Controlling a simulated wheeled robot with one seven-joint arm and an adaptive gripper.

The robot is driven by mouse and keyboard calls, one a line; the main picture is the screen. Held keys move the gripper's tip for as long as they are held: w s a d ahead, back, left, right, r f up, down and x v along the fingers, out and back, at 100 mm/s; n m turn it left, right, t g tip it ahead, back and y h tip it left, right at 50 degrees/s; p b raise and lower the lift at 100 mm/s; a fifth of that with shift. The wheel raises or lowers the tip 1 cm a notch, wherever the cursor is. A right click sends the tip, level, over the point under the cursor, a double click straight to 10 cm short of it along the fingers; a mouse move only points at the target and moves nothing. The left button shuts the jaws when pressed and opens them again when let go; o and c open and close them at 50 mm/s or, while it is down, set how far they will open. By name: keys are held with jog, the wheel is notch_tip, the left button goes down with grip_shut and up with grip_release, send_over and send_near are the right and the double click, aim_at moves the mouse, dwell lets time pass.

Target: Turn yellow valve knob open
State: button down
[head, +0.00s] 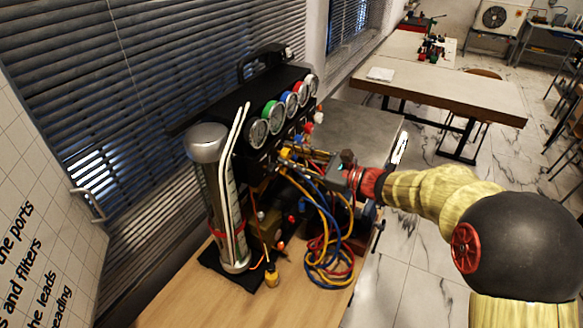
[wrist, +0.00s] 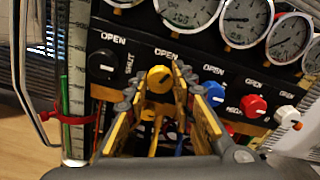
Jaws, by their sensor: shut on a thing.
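The yellow valve knob (wrist: 160,79) sits on the black panel below an "OPEN" label, in the middle of the wrist view. My gripper (wrist: 161,88) has one finger on each side of the knob and is shut on it. Which way the knob is turned is hard to tell. In the head view my gripper (head: 292,155) reaches the front of the gauge rig (head: 236,100) from the right, and its fingers largely hide the knob there.
A black knob (wrist: 102,63) lies left of the yellow one; blue (wrist: 215,94), red (wrist: 253,106) and white (wrist: 287,116) knobs lie right. Gauges (wrist: 247,20) are above. A clear cylinder (head: 211,190) stands at the left. Coloured hoses (head: 328,262) hang below. The table's front (head: 190,303) is bare.

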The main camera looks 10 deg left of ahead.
jog(key=n+b, duration=0.2)
jog(key=b, duration=0.1)
jog(key=shift+f+n, duration=0.3)
jog(key=shift+f, duration=0.05)
jog(key=n+b, duration=0.2)
jog(key=b, duration=0.1)
jog(key=shift+r, duration=0.2)
jog(key=shift+n+b, duration=0.3)
jog(key=shift+b, duration=0.1)
jog(key=shift+r, duration=0.1)
jog(key=c, duration=1.5)
grip_release()
jog(key=shift+d, duration=0.1)
jog(key=v, duration=1.2)
